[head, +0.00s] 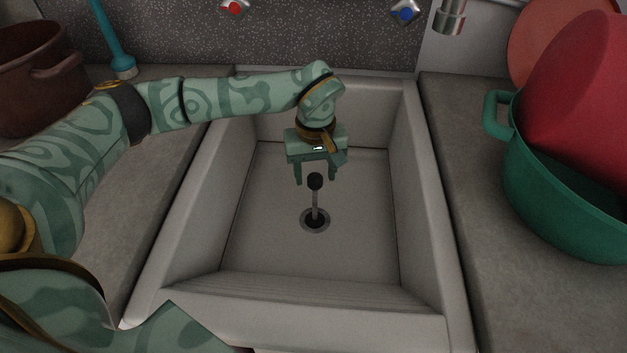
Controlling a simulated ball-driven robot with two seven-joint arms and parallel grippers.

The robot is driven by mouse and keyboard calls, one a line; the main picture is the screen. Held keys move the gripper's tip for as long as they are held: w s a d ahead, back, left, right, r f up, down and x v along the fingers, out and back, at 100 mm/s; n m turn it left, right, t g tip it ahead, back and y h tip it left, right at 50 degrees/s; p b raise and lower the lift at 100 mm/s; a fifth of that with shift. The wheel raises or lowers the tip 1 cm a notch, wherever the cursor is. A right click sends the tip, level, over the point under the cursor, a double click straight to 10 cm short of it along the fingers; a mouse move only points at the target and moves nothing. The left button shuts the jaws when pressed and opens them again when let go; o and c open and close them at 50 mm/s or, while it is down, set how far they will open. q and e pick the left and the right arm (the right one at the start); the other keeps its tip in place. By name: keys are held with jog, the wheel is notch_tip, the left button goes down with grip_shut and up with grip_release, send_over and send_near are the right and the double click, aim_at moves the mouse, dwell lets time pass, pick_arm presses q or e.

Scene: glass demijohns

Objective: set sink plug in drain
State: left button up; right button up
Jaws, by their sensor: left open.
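The sink plug (315,199) has a black knob on top and a thin grey stem. The stem's lower end meets the dark middle of the ring; I cannot tell how deep the plug sits. My left gripper (315,177) is open, pointing down, with its fingertips level with the knob in the picture, one on each side. No contact with the knob shows. My right gripper is not in view.
The sink (427,190) has high pale walls and an otherwise empty floor. On the right counter stands a green pot (565,205) with a red vessel (580,100) in it. A brown pot (35,85) and a blue-handled tool (112,35) are at left. A tap (450,17) hangs at the back.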

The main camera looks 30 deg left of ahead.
pick_arm(q)
notch_tip(320, 180, up, 7)
jog(key=shift+r+p, duration=0.15)
jog(key=shift+p, duration=0.8)
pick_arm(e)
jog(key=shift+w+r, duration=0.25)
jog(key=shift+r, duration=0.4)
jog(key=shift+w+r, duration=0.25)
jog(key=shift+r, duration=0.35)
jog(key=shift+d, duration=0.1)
